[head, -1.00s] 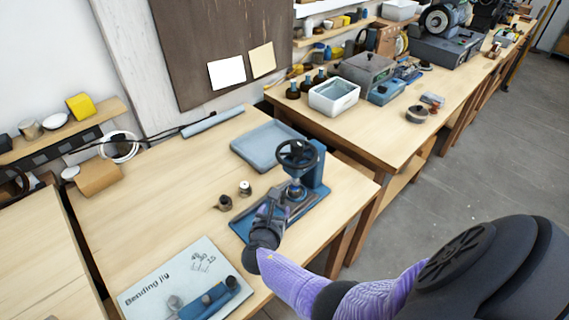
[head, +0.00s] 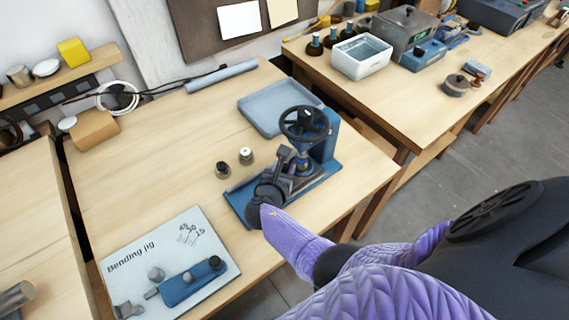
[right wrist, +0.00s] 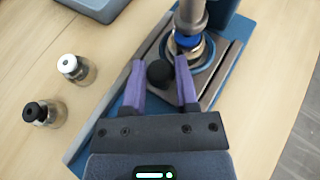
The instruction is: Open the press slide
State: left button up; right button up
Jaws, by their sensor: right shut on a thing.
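The blue press (head: 328,140) with its black handwheel (head: 304,125) stands at the right front of the near bench. It also shows in the right wrist view (right wrist: 232,60), with its slide (right wrist: 203,77) between metal rails under the ram (right wrist: 190,15). A blue and brass ring sits on the slide. My right gripper (head: 289,170) reaches over the front of the press base. In the right wrist view its purple fingers (right wrist: 161,76) are shut on the round black slide knob (right wrist: 159,73). The gripper partly hides the slide in the head view. My left gripper is not in view.
Two small capped bottles (right wrist: 76,68) (right wrist: 43,113) stand left of the press. A blue-grey tray (head: 270,108) lies behind it. The bending jig board (head: 150,250) lies at the front left. The bench middle is clear.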

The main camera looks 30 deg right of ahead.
grip_shut()
dwell(0.5)
dwell(0.3)
